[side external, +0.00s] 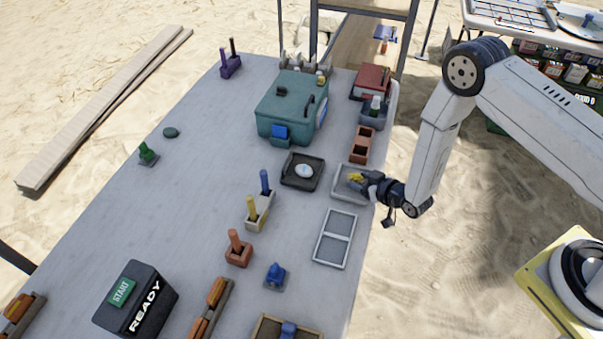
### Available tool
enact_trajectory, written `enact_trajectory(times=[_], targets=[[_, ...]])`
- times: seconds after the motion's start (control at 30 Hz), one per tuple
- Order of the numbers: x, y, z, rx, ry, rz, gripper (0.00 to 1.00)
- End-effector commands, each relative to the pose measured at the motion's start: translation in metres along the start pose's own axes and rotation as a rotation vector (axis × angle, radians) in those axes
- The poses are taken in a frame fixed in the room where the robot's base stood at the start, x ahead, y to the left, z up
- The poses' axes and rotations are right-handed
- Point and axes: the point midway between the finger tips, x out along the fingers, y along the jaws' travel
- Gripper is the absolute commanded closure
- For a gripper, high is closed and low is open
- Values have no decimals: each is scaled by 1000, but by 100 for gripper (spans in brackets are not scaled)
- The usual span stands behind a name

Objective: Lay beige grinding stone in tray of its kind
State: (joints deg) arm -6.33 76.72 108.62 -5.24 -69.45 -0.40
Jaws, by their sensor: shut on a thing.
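My gripper (362,181) reaches in from the right, low over a light grey open tray (338,196) near the table's right edge. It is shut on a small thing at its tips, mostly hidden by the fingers. Yellow shows at the tips, but I cannot tell whether it is finger or held thing. I cannot make out the beige grinding stone for certain. Whether the held thing touches the tray floor is unclear. A dark square tray (288,178) just left holds a pale round thing (304,171).
A white two-part tray (335,238) lies in front, and a reddish-brown two-part holder (362,145) behind. A teal box (290,105) stands at the back. Several pegged blocks, including a beige one (262,215), stand left. The table's left middle is mostly clear.

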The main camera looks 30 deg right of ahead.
Motion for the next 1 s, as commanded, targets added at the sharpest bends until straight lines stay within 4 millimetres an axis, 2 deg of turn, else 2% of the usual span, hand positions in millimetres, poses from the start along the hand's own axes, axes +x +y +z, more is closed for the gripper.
enact_trajectory(times=[0.13, 0.6, 0.63, 0.7, 0.73, 1.0], targets=[[4, 0, 8, 0, 1, 0, 98], [6, 0, 12, 0, 1, 0, 98], [6, 0, 12, 0, 1, 0, 33], [6, 0, 12, 0, 1, 0, 11], [6, 0, 12, 0, 1, 0, 4], [6, 0, 12, 0, 1, 0, 4]])
